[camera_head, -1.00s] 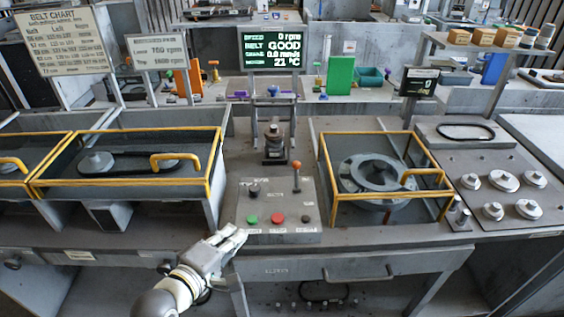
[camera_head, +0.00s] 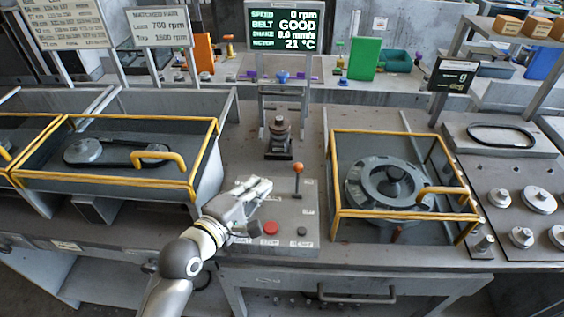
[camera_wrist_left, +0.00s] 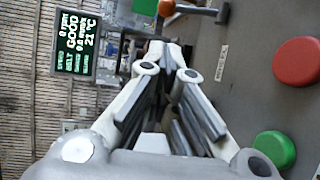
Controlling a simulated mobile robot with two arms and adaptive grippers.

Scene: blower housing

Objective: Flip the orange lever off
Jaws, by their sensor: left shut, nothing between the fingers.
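The orange lever (camera_head: 299,168) is a thin metal stem with an orange ball on top. It stands upright at the back right of the grey control panel (camera_head: 312,207). In the left wrist view the lever (camera_wrist_left: 166,8) shows at the top edge, partly cut off, beyond the fingers. My left gripper (camera_head: 268,185) is shut and empty over the left part of the panel, to the left of the lever and apart from it. The left wrist view shows the fingers (camera_wrist_left: 172,50) together. My right gripper is not in view.
A red button (camera_head: 271,228) and dark knobs sit on the panel front; a green button (camera_wrist_left: 274,149) is beside my gripper. Yellow-framed guards (camera_head: 400,214) stand on both sides. A screen (camera_head: 276,30) behind reads 0 rpm, belt GOOD.

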